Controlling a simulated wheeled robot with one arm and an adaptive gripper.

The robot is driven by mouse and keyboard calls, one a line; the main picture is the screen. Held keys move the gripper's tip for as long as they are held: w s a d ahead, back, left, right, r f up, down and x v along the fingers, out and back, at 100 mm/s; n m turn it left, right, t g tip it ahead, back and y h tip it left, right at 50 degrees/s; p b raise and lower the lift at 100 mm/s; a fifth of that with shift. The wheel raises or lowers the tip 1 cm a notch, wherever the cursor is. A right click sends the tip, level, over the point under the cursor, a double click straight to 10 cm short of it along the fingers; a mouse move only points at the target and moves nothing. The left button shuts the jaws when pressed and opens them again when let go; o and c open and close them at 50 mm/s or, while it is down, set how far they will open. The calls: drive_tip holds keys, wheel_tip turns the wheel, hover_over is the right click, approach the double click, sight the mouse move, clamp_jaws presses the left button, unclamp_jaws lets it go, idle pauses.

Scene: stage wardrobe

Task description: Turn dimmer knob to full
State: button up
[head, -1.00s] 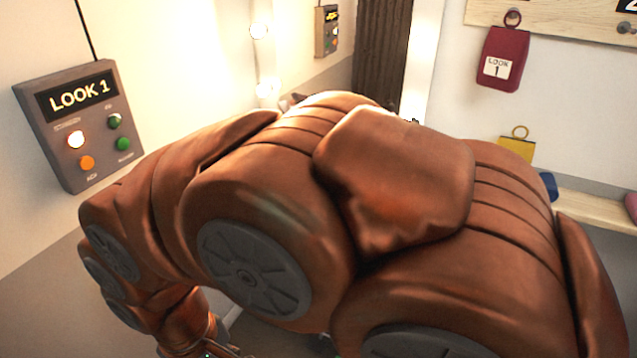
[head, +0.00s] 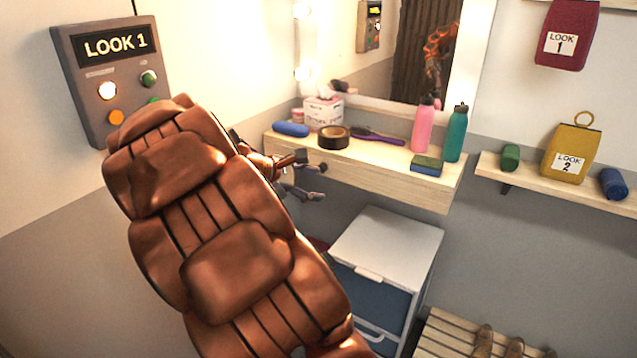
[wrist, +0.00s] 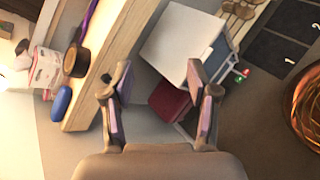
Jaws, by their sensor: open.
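A small dark round thing, which looks like the dimmer knob (head: 323,167), sits on the front face of the wooden vanity shelf (head: 400,184). It seems to show in the wrist view (wrist: 106,77) too, beside my left finger. I cannot read its setting. My gripper (head: 311,178) is open, with its fingers just in front of the shelf's left part. In the wrist view my gripper (wrist: 159,76) has nothing between its wide-spread pads. Its left finger lies close to the shelf front; I cannot tell whether it touches.
A LOOK 1 panel (head: 120,75) with coloured buttons hangs on the left wall. A tissue box (head: 323,109), a tape roll (head: 334,138), a pink bottle (head: 424,124) and a teal bottle (head: 456,133) stand on the shelf. A white-topped drawer unit (head: 388,247) stands below.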

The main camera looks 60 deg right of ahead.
drive_tip(key=w+d+f+n+h+b, duration=0.35)
drive_tip(key=w+d, duration=0.25)
drive_tip(key=d, duration=0.3)
drive_tip(key=n+t+h+b, duration=0.35)
drive_tip(key=n+b, duration=0.45)
drive_tip(key=n, duration=0.3)
approach(322, 168)
drive_tip(key=d, duration=0.1)
drive_tip(key=d+p, duration=0.1)
drive_tip(key=d, duration=0.6)
drive_tip(key=shift+w+d+f+t, duration=0.15)
drive_tip(key=shift+d+f+t, duration=0.15)
drive_tip(key=shift+d+t, duration=0.15)
drive_tip(key=shift+c, duration=0.2)
clamp_jaws()
drive_tip(key=shift+m, duration=0.25)
